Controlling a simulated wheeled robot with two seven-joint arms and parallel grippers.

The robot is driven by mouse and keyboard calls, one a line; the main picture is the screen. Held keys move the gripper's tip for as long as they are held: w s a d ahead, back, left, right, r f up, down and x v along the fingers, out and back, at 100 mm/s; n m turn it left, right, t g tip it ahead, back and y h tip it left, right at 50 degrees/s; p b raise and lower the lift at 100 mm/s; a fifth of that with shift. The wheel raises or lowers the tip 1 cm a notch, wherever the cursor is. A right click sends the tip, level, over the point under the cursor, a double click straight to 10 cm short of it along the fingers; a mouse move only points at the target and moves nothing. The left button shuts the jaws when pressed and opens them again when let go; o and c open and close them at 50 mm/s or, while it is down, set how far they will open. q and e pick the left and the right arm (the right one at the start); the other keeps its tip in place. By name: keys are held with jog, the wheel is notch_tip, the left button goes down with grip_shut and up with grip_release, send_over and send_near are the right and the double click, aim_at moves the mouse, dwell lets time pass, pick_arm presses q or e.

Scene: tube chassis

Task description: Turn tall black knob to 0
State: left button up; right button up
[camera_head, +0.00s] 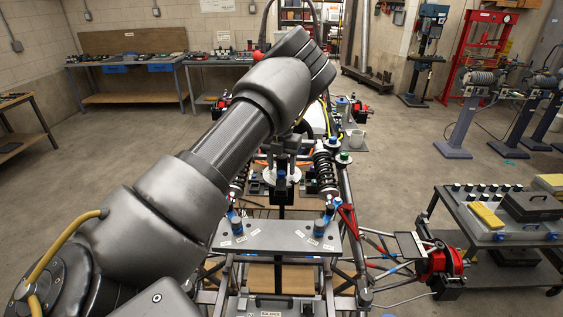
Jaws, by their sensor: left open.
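My left arm reaches in from the lower left, and my left gripper (283,178) hangs behind and below its forearm, over the middle of the tube chassis. It is dark and points down. A white round disc (294,176) shows beside it. I cannot make out the tall black knob apart from the dark gripper parts, nor read any scale or 0 mark. I cannot tell whether the fingers touch anything. My right gripper is not in view.
A grey plate (280,238) with blue-topped fittings spans the chassis in front. A spring damper (325,172) stands right of the gripper. A tool cart (510,238) is at the right. Benches line the back wall, with open floor between.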

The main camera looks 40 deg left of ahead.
pick_arm(q)
jog(key=shift+w+d+f, duration=0.1)
jog(key=shift+f, duration=0.1)
jog(key=c, duration=1)
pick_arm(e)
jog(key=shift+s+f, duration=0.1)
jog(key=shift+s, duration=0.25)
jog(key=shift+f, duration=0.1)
pick_arm(q)
jog(key=m+b, duration=0.1)
jog(key=m, duration=0.2)
jog(key=shift+b, duration=0.3)
jog(key=shift+m+b, duration=0.75)
jog(key=shift+m, duration=1.45)
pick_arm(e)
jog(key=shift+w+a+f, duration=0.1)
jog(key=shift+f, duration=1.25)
pick_arm(q)
jog(key=shift+r, duration=0.1)
jog(key=o, duration=1)
